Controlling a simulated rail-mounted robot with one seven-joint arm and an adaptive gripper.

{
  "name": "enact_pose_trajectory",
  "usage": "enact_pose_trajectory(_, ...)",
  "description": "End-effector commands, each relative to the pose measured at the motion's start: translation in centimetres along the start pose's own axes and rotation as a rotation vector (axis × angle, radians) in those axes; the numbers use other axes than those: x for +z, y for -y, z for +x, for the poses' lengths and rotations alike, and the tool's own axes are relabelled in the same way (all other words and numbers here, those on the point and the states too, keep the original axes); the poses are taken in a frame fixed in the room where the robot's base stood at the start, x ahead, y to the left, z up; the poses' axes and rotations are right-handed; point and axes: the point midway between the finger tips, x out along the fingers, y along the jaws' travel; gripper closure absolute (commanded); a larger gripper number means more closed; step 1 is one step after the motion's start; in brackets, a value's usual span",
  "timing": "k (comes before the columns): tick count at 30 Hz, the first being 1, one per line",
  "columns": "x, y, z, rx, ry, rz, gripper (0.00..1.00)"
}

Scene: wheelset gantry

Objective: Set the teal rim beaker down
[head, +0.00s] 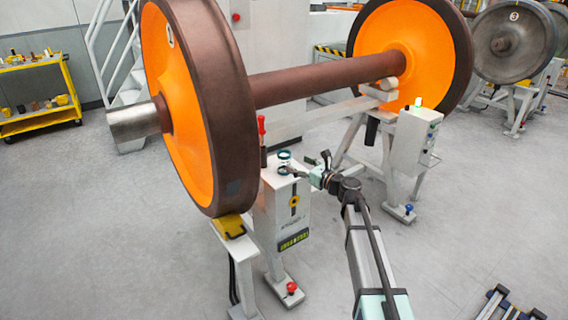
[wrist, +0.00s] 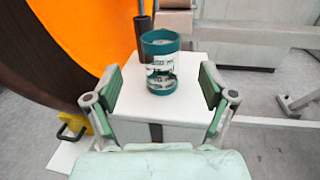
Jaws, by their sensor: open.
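The teal rim beaker (wrist: 160,62) stands upright on the white top of a cabinet (wrist: 188,108) in the wrist view. It has a teal rim and base with a printed label between. In the head view the beaker (head: 284,158) is small on the cabinet top (head: 268,178). My gripper (wrist: 158,92) is open, with one green-padded finger on each side and the beaker between and slightly beyond them. Neither pad appears to touch it. In the head view my gripper (head: 292,170) reaches the cabinet top from the right.
A red-handled tool (head: 261,135) stands upright just behind the beaker. The large orange wheel (head: 190,100) rises close at the left, and its brown axle (head: 320,78) crosses behind and above. A grey control box (head: 412,140) stands to the right. Open floor lies in front.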

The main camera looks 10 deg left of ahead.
Motion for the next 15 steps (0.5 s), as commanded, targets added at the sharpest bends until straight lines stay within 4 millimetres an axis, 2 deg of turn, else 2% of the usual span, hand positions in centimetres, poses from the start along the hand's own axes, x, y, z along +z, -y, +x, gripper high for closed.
enact_pose_trajectory(1, 0.0, 0.1, 1.1, 0.001, 0.0, 0.0, 0.17)
enact_pose_trajectory(3, 0.0, 0.1, 2.0, 0.001, 0.0, 0.0, 0.17)
enact_pose_trajectory(15, 0.0, 0.1, 4.4, 0.001, -0.001, -0.001, 0.17)
